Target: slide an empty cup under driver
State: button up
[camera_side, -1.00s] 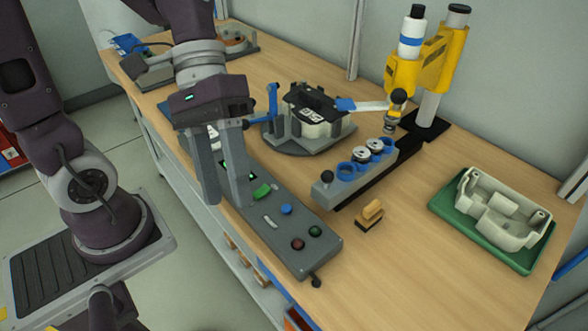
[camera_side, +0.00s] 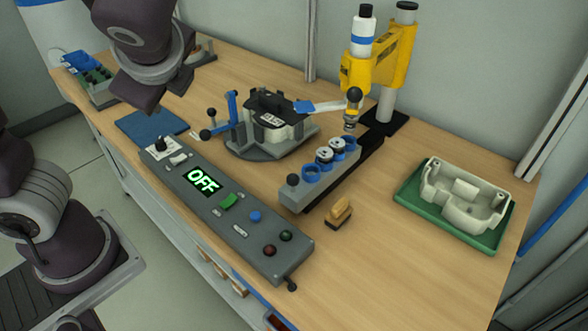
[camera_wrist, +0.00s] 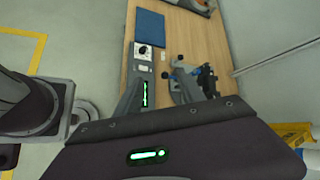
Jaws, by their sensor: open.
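The yellow driver (camera_side: 362,72) stands at the back on a grey post, its dark tip pointing down near the far end of the cup slide. The grey cup slide (camera_side: 296,196) has a black knob at its near end and a row of blue cups. The nearest cup (camera_side: 311,174) looks empty; two middle cups (camera_side: 325,154) hold round silver and black parts. A further blue rim (camera_side: 351,142) shows closest to the driver. My gripper (camera_wrist: 158,78) has its fingers apart and empty in the wrist view. In the side view its fingers are hidden; my arm is upper left, far from the slide.
The control panel (camera_side: 235,228) shows OFF. A grey fixture (camera_side: 268,122) with blue levers sits left of the slide. A wooden-handled stamp (camera_side: 339,211) is near the slide; a green tray (camera_side: 410,196) with a cream housing is right. A blue mat (camera_side: 152,127) lies left.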

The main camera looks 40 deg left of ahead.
jog(key=w+d+r+m+t+y, duration=0.2)
jog(key=w+d+m+t+y, duration=0.1)
jog(key=w+d+m+t, duration=0.4)
jog(key=m+t+h, duration=0.2)
jog(key=m+t, duration=0.2)
jog(key=m, duration=0.3)
send_over(292, 185)
jog(key=d+v, duration=0.1)
jog(key=v, duration=0.2)
jog(key=f, duration=0.1)
jog(key=shift+n, duration=0.4)
jog(key=f, duration=1.4)
jog(key=a+f, duration=0.1)
jog(key=f, duration=0.6)
jog(key=shift+w+f, duration=0.1)
jog(key=shift+f, duration=0.3)
jog(key=shift+w+a+f, duration=0.1)
jog(key=shift+a+f, duration=0.1)
jog(key=shift+f, duration=0.15)
jog(key=x, duration=0.6)
jog(key=shift+w+a, duration=0.15)
jog(key=shift+w, duration=0.2)
grip_shut()
